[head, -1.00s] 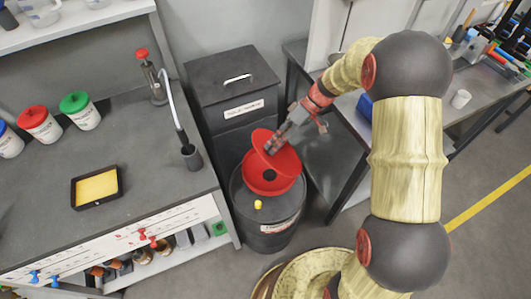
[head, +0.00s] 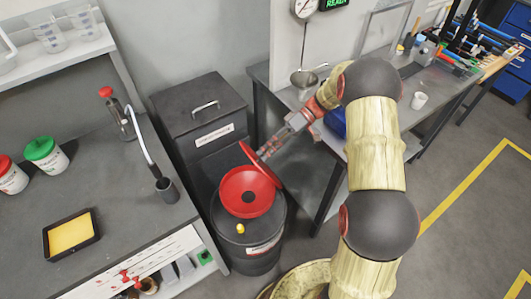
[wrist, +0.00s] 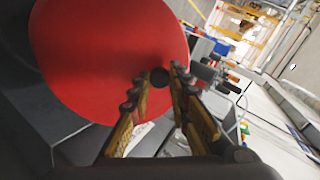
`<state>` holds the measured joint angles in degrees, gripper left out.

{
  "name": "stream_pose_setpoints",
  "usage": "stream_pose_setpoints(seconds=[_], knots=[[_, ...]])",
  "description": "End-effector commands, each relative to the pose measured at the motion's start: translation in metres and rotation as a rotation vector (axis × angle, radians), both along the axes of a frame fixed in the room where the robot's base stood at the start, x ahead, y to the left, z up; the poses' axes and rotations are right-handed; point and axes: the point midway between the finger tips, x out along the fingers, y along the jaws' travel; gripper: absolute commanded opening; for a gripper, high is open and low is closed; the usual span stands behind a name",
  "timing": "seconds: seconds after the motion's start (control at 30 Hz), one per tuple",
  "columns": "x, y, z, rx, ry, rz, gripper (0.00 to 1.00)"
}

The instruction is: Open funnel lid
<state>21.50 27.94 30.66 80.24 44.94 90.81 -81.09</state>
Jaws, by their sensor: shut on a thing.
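The red funnel (head: 245,198) sits on top of a dark drum (head: 250,262). Its red lid (head: 254,158) is tilted up steeply on the right side of the funnel, and the funnel's inside shows. My gripper (head: 265,153) is at the lid. In the wrist view the lid (wrist: 100,50) is a large red disc, and the fingers of my gripper (wrist: 158,82) are closed around a small dark knob (wrist: 160,77) at its face.
A yellow cap (head: 240,229) is on the drum top. A black bin (head: 205,115) stands behind the drum. A workbench (head: 100,190) is close on the left, and a grey table (head: 315,140) is on the right.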

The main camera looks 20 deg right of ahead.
Motion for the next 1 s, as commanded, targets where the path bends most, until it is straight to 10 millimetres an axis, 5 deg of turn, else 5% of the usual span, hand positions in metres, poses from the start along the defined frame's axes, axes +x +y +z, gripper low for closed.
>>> stream_pose_setpoints(seconds=[0.17,0.2,0.5,1.0], knots=[[-0.001,0.0,-0.002,-0.002,0.002,0.0,0.0],[-0.001,0.0,-0.002,-0.002,0.002,0.0,0.2],[0.0,0.0,-0.001,-0.002,0.001,0.0,0.37],[0.005,-0.016,0.007,-0.002,-0.001,-0.002,0.37]])
